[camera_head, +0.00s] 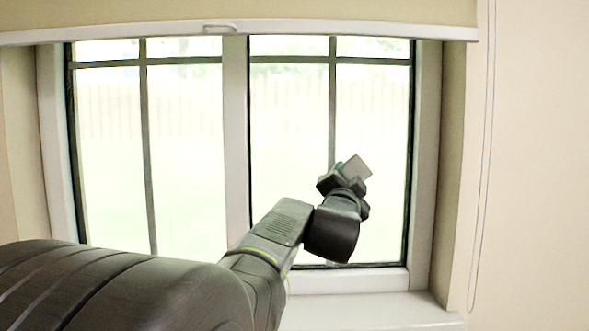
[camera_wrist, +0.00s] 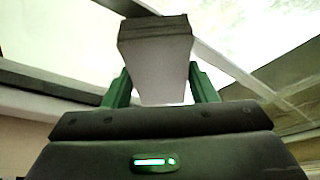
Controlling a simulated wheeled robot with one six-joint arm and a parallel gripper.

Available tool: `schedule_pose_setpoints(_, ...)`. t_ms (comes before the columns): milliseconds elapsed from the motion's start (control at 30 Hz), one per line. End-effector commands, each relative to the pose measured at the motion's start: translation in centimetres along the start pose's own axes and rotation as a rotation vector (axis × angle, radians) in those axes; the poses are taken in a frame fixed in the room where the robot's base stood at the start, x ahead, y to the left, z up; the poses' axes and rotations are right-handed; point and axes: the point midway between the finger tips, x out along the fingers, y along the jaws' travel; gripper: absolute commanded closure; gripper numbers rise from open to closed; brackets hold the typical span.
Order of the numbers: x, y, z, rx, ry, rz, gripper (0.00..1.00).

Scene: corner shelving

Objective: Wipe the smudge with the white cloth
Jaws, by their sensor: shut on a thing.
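My gripper (camera_wrist: 160,88) is shut on the white cloth (camera_wrist: 155,68), which shows in the wrist view as a pale block with a darker grey edge between two green fingers. In the camera_head view the cloth (camera_head: 357,168) looks like a small grey square at the end of my gripper (camera_head: 341,172), in front of the right window pane. I cannot tell whether the cloth touches the glass. I cannot make out the smudge in either view; bright glass, the cloth or my arm may hide it.
The window has a left pane (camera_head: 190,150) and a right pane (camera_head: 290,130), with dark thin bars and a white frame (camera_head: 236,140). A blind (camera_head: 120,14) hangs above. A white sill (camera_head: 365,310) lies below. A cord (camera_head: 485,160) hangs at the right wall.

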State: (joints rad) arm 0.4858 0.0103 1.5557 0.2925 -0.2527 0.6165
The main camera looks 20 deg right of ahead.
Motion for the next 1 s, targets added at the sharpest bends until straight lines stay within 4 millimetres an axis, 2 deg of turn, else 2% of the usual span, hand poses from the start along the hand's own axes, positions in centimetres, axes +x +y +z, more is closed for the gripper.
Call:
schedule_pose_setpoints(300,-0.2,-0.8,0.5,0.001,-0.001,0.0,0.66)
schedule_pose_setpoints(600,-0.6,-2.3,2.1,0.001,-0.002,0.0,0.66)
schedule_pose_setpoints(1000,-1.1,-3.4,3.5,0.002,-0.003,0.0,0.66)
